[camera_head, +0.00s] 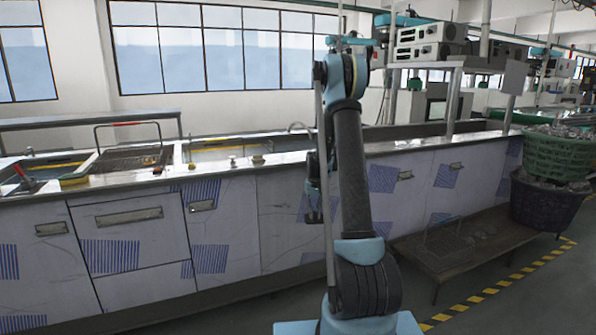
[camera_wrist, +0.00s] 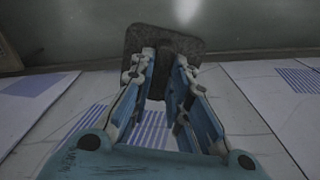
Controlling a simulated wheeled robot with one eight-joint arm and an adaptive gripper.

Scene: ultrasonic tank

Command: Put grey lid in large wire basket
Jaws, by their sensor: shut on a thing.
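My gripper (camera_wrist: 165,62) is shut on the grey lid (camera_wrist: 163,38), a dark, flat, roughly square piece with rounded corners at the fingertips in the wrist view. In the head view my arm stands in front of the counter and hides most of the gripper; a small dark part hangs beside the arm, too unclear to name. A wire basket (camera_head: 128,158) with a red-topped handle sits in the counter's opening at the left. Another wire basket (camera_head: 447,243) stands on the low table at the right. I cannot tell their sizes well.
The long counter (camera_head: 225,168) has small fittings along its top edge. A low brown table (camera_head: 475,250) stands at right, beside a green basket (camera_head: 555,153) stacked on a dark one. A shelf with instruments (camera_head: 427,42) rises behind. Floor shows between counter and yellow-black tape.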

